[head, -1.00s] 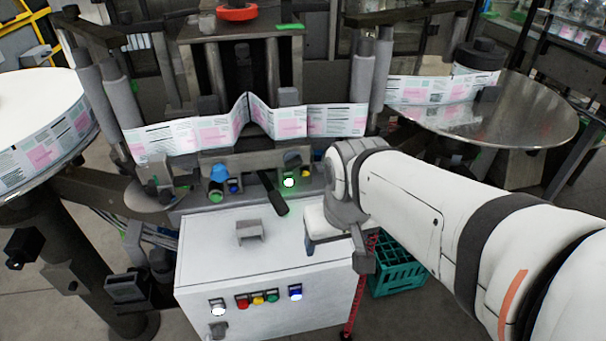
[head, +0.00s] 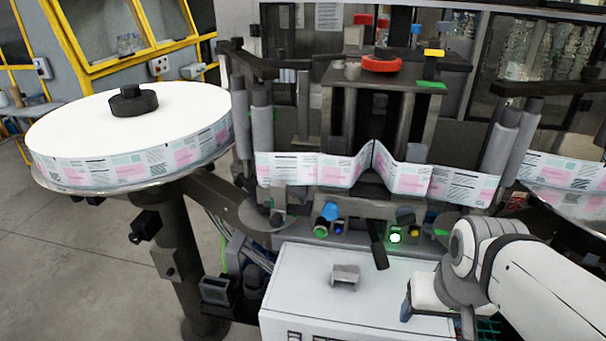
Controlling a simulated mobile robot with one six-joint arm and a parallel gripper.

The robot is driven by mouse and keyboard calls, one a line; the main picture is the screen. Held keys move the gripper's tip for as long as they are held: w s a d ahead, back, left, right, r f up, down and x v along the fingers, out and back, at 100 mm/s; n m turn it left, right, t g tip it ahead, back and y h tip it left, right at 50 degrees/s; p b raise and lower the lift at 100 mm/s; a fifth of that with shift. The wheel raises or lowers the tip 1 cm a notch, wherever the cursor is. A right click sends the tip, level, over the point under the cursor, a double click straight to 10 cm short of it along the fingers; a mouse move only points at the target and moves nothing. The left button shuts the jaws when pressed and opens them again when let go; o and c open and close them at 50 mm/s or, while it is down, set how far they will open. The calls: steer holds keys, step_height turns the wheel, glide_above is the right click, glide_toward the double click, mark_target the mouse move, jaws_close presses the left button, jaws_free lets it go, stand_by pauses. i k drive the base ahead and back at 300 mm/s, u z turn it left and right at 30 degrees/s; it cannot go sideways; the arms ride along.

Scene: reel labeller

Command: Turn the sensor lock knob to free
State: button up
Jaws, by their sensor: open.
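A row of small controls sits below the label web in the head view. It has a blue knob (head: 329,211), a green-rimmed button (head: 320,231), a small blue button (head: 338,229), a lit green lamp (head: 395,238) and a yellow button (head: 414,233). A black lever (head: 378,246) leans down between them. I cannot tell which of these is the sensor lock knob; no lettering is readable. My gripper (head: 437,314) is open, over the right side of the white cabinet, right of and nearer than the controls, apart from them. Its fingertips are partly hard to make out.
The white cabinet (head: 300,285) carries a small grey bracket (head: 345,277) on top. A large label reel (head: 70,125) stands at left on a dark post. The label web (head: 410,178) runs across above the controls. A red ring (head: 381,64) sits higher up.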

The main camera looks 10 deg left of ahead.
mark_target(275, 220)
steer(key=u, duration=0.9)
steer(key=k, duration=0.6)
steer(key=z, duration=0.25)
steer(key=i, duration=0.5)
